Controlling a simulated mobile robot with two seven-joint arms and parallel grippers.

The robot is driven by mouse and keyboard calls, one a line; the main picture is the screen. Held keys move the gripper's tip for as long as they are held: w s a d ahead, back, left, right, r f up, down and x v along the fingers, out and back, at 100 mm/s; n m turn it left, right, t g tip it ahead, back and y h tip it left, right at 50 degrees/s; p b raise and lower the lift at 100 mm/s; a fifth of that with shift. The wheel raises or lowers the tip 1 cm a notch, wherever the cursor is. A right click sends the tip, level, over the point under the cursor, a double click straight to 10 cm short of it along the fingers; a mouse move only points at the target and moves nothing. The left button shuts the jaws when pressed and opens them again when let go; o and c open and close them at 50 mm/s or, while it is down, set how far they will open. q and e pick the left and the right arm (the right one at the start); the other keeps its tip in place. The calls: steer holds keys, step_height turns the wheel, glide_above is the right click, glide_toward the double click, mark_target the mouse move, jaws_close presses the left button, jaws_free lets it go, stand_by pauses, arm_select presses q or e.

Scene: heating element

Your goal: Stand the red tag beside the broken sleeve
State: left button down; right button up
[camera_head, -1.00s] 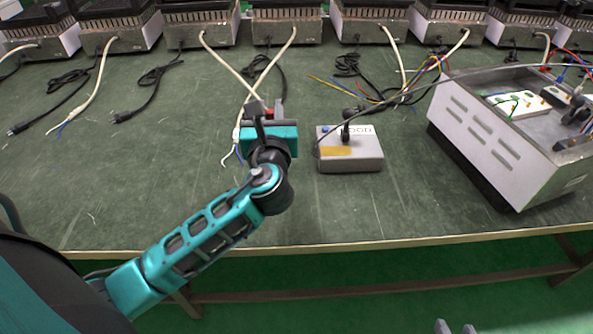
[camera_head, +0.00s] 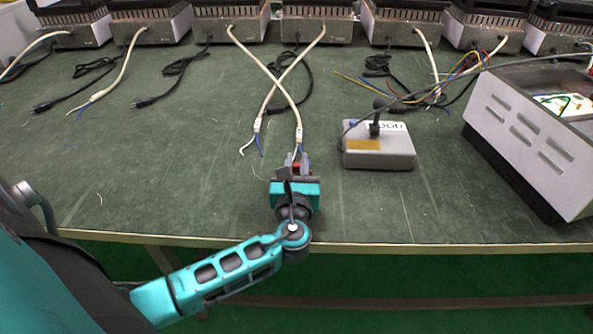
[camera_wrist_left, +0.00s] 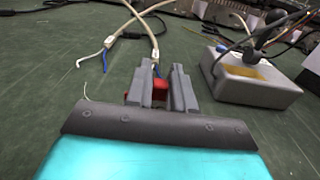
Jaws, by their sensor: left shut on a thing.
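My left gripper (camera_head: 297,162) is above the front part of the green bench. It is shut on a small red tag (camera_wrist_left: 160,90), which shows between the two grey fingers in the left wrist view. Two white cables (camera_head: 277,78) cross behind it. Their ends have white sleeves; the left sleeve (camera_head: 257,126) has white and blue wires splayed out, and the right sleeve (camera_head: 298,130) lies just beyond my fingertips. I cannot tell which sleeve is broken. In the left wrist view the right sleeve (camera_wrist_left: 154,45) shows behind the fingers. My right gripper is not in view.
A grey box (camera_head: 380,158) with a yellow label and a black probe stands right of the gripper. A white vented housing (camera_head: 530,140) stands farther right. Several heater units (camera_head: 230,25) line the back with loose cables. The bench's left front is clear.

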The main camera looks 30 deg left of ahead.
arm_select(q)
steer(key=shift+f, duration=0.25)
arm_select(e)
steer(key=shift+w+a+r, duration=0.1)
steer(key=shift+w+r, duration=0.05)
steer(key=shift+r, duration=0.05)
arm_select(q)
steer(key=c, duration=1)
jaws_free()
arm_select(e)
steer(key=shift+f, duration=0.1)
arm_select(q)
steer(key=shift+s+d, duration=0.1)
steer(key=shift+s, duration=0.05)
steer(key=p+v, duration=0.2)
steer(key=v, duration=0.8)
steer(key=shift+s+d, duration=0.2)
steer(key=shift+s, duration=0.05)
steer(key=shift+s+d, duration=0.3)
steer(key=shift+s, duration=0.15)
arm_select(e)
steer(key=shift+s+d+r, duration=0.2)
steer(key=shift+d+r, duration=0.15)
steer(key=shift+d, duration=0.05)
